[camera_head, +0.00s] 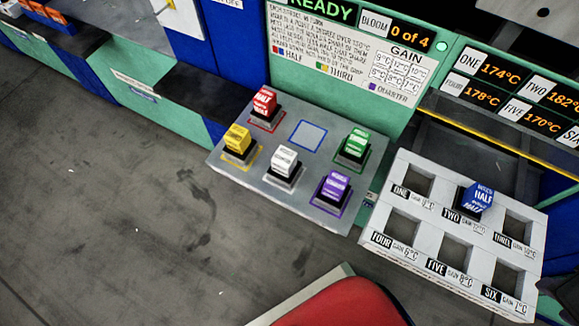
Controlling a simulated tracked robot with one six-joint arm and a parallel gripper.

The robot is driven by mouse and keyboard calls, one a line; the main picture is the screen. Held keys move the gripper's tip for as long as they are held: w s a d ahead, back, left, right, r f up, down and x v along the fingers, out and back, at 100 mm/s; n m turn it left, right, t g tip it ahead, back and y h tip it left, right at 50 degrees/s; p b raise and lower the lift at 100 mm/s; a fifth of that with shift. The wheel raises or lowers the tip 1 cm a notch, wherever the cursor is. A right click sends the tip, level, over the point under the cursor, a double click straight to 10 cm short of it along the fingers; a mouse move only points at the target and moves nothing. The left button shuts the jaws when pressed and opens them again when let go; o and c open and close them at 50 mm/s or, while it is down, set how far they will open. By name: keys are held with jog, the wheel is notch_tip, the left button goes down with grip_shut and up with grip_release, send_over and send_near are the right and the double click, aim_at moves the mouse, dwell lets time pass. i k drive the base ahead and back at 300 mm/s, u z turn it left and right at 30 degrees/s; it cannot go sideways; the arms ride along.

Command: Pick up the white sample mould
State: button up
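The white sample mould (285,160) is a small white block with printed lettering. It sits upright in a dark holder near the front middle of the grey tray (232,172). The yellow mould (238,138) is to its left, the red mould (265,102) behind it, the green mould (357,143) to its right and the purple mould (334,188) to its lower right. An empty blue-outlined square (308,136) lies just behind the white mould. My gripper is not in view, and nothing touches the white mould.
A white rack (399,163) with numbered slots stands at right; a blue mould (478,200) is in slot two. A green panel (420,50) with displays rises behind. A red rounded shape (345,302) fills the bottom middle. The floor at left is clear.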

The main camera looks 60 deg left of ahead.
aim_at(285, 168)
jog(key=z, duration=0.05)
jog(key=k, duration=1.25)
jog(key=u, duration=2.1)
jog(key=i, duration=1)
jog(key=u, duration=0.05)
